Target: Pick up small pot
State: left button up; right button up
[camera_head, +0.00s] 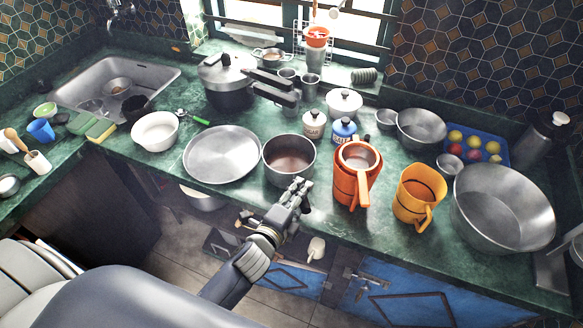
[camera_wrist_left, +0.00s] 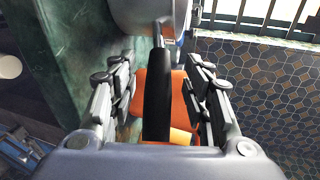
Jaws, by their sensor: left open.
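The small pot (camera_head: 289,158) is a round metal pan with a brownish inside, standing on the green counter near its front edge. Its grey side (camera_wrist_left: 145,18) shows at the top of the left wrist view. Its black handle (camera_wrist_left: 157,95) runs down between the two fingers there. My left gripper (camera_head: 297,192) is at the front of the pot in the head view, where it covers most of the handle. In the wrist view this gripper (camera_wrist_left: 160,92) is open, with a finger on each side of the handle and gaps visible. My right gripper is not in view.
A flat metal plate (camera_head: 222,154) lies just left of the pot. An orange jug with a strainer (camera_head: 354,188) stands close on the right, then a yellow-orange mug (camera_head: 416,192) and a large metal bowl (camera_head: 502,210). A pressure cooker (camera_head: 228,82) stands behind.

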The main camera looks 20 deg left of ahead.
pick_arm(q)
jog(key=shift+x, duration=0.8)
jog(key=shift+s, duration=0.1)
jog(key=shift+c, duration=0.4)
grip_shut()
jog(key=shift+r, duration=0.15)
